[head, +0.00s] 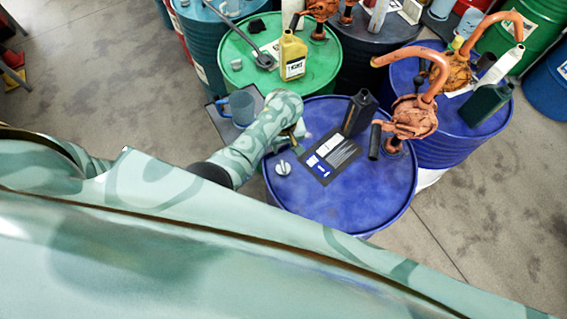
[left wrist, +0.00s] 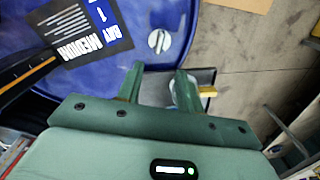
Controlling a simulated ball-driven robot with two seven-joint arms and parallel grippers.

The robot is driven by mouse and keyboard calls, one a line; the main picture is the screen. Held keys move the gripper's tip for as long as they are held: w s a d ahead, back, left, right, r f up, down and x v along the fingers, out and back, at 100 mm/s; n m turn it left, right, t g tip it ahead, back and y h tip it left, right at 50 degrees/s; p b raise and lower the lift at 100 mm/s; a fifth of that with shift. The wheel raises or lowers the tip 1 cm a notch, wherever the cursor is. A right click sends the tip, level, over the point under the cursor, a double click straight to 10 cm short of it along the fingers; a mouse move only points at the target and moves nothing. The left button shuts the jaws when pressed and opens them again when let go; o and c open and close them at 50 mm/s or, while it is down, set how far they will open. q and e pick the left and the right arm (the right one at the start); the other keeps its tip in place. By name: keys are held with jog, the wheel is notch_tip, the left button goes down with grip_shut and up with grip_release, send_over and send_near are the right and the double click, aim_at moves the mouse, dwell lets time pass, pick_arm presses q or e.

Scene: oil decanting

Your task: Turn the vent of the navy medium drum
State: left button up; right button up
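The navy drum (head: 345,205) stands in the middle of the head view, with a dark label (head: 329,157) on its lid. In the left wrist view the label (left wrist: 84,32) is partly legible and includes "MEDIUM". The vent, a small pale round knob (head: 283,168), sits near the lid's left edge. It also shows in the left wrist view (left wrist: 159,41), ahead of the fingers and apart from them. My left gripper (head: 297,140) is above the lid's left rim, partly hidden by its own wrist. Its fingers (left wrist: 160,80) are open with nothing gripped. My right gripper is not in view.
A dark bottle (head: 358,112) and an orange pump (head: 412,117) stand at the drum's far side. A blue jug (head: 241,107) stands on a grey tray to the left. Green (head: 270,83) and blue (head: 449,148) drums crowd behind.

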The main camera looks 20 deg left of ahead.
pick_arm(q)
notch_tip(320, 180, down, 14)
jog(key=b, duration=0.8)
jog(key=shift+a+f, duration=0.1)
grip_shut()
